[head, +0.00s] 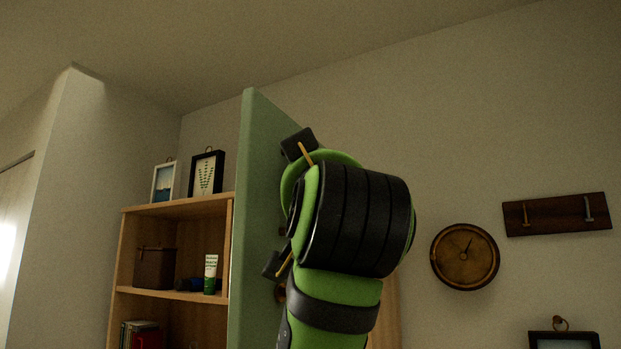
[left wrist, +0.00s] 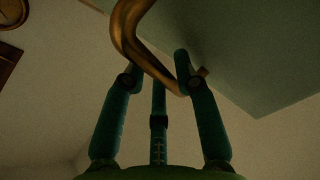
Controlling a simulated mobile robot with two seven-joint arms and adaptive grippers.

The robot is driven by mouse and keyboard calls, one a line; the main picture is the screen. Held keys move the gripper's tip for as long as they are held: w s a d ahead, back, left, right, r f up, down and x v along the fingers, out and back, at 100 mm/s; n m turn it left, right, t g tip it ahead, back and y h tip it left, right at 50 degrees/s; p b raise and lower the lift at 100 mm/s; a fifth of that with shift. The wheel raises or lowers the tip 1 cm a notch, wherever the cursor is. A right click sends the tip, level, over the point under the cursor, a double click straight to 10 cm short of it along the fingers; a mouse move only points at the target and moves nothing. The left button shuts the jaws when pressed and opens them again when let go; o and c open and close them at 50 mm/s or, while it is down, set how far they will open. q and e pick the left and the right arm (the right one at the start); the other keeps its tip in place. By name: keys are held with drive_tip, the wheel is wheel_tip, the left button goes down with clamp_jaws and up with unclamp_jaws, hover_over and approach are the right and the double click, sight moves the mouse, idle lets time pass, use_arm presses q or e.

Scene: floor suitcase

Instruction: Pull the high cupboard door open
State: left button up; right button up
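The pale green cupboard door (head: 252,190) stands swung out from a wooden cupboard (head: 172,293), whose shelves show to its left. The door shows again at upper right in the left wrist view (left wrist: 250,60). My left gripper (head: 287,205) is at the door's right-hand face, its fingers spread. In the left wrist view, the curved brass handle (left wrist: 125,40) crosses the gap between the fingertips (left wrist: 157,72), and its lower end is by the right finger. I cannot tell whether the fingers touch it. In the head view my wrist hides most of the handle. My right gripper is out of view.
On the cupboard's top stand two framed pictures (head: 207,172). A round clock (head: 465,256) and a peg rack (head: 557,214) hang on the right wall.

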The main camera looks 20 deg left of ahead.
use_arm(q)
drive_tip(key=v, duration=1.2)
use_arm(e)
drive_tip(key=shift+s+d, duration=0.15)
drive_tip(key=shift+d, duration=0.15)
